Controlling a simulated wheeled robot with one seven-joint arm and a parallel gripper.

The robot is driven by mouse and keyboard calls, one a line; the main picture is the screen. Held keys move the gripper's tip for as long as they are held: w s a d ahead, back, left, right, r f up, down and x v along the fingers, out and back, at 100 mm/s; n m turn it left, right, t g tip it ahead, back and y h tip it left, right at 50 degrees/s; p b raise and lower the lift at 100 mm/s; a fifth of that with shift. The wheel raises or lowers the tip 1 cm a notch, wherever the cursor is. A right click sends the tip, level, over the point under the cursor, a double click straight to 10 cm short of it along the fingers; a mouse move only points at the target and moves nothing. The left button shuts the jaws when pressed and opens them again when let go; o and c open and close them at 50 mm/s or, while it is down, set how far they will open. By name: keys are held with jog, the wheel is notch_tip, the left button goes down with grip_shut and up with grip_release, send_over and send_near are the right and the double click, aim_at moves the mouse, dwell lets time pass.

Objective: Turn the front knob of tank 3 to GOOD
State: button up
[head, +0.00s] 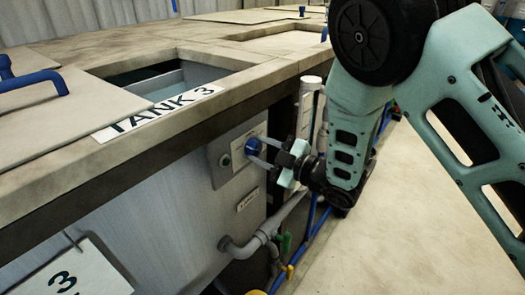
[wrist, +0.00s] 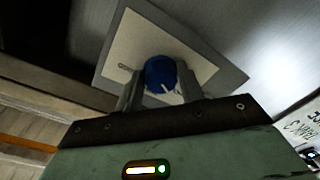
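The front knob of tank 3 is blue and round; it sits on a pale control plate (head: 240,150) on the tank's front. In the head view the knob (head: 253,146) is partly covered by my fingers. In the wrist view the knob (wrist: 160,74) shows between my two fingers, with a white pointer mark toward its lower right. My gripper (wrist: 161,84) has one finger on each side of the knob, close against it, and appears shut on it.
The TANK 3 sign (head: 158,112) lies on the counter edge beside the open tank (head: 175,80). Grey pipes (head: 262,238) with valves are below. Open floor (head: 385,240) lies to the right.

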jog(key=c, duration=0.4)
jog(key=shift+m, duration=0.4)
jog(key=m+b, duration=0.1)
jog(key=m, duration=0.2)
jog(key=shift+f+m+b, duration=0.15)
jog(key=shift+m+b, duration=0.25)
jog(key=m+b, duration=0.1)
jog(key=m, duration=0.2)
jog(key=shift+s+m, duration=0.1)
jog(key=shift+m, duration=0.3)
jog(key=m, duration=0.3)
jog(key=shift+m+t, duration=0.3)
jog(key=m, duration=0.6)
jog(key=shift+s+a+m+p, duration=0.15)
jog(key=shift+m+p, duration=0.15)
jog(key=m, duration=0.3)
jog(key=m+p, duration=0.1)
jog(key=m, duration=0.2)
jog(key=shift+s+t+h+p, duration=0.1)
jog(key=shift+t+h+p, duration=0.2)
jog(key=shift+a, duration=0.1)
